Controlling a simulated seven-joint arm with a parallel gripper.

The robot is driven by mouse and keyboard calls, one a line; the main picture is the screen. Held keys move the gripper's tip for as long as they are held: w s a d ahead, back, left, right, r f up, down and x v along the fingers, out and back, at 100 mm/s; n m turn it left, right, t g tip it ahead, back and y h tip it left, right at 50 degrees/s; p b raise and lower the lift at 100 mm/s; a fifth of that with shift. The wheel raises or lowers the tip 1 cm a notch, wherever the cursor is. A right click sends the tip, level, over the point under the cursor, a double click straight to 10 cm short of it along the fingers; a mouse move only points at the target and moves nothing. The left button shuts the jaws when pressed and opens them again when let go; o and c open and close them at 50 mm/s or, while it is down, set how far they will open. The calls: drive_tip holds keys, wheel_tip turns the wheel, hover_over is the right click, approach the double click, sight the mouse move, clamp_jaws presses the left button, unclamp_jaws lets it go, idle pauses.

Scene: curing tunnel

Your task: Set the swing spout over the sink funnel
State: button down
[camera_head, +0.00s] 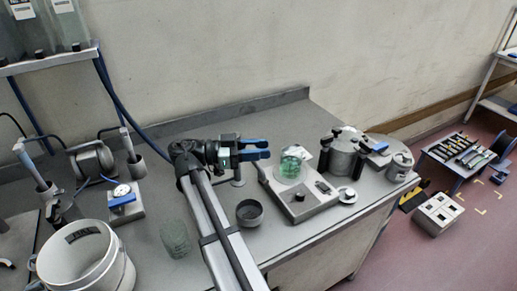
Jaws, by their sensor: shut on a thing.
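My gripper (266,149), with blue fingers, is over the middle of the grey bench, its fingers pointing right. It is shut on a part of what looks like the swing spout, mostly hidden by the fingers. Below the fingers, a short grey post (238,173) on a round foot and a thin grey tube (262,172) slanting down to the right show. I cannot tell exactly how they join. A dark round cup (249,213), which may be the sink funnel, is on the bench nearer the camera, below and apart from the gripper.
A hotplate (310,204) with a green-tinted glass vessel (290,163) is just right of the gripper. A metal pot (344,158) with black handles stands further right. A glass beaker (175,239) and a large white bucket (88,262) are at the left.

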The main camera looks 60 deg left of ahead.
drive_tip(key=c, duration=0.8)
unclamp_jaws()
drive_tip(key=shift+o, duration=0.2)
drive_tip(key=shift+r, duration=0.1)
wheel_tip(320, 180, up, 10)
drive_tip(key=shift+c, duration=0.2)
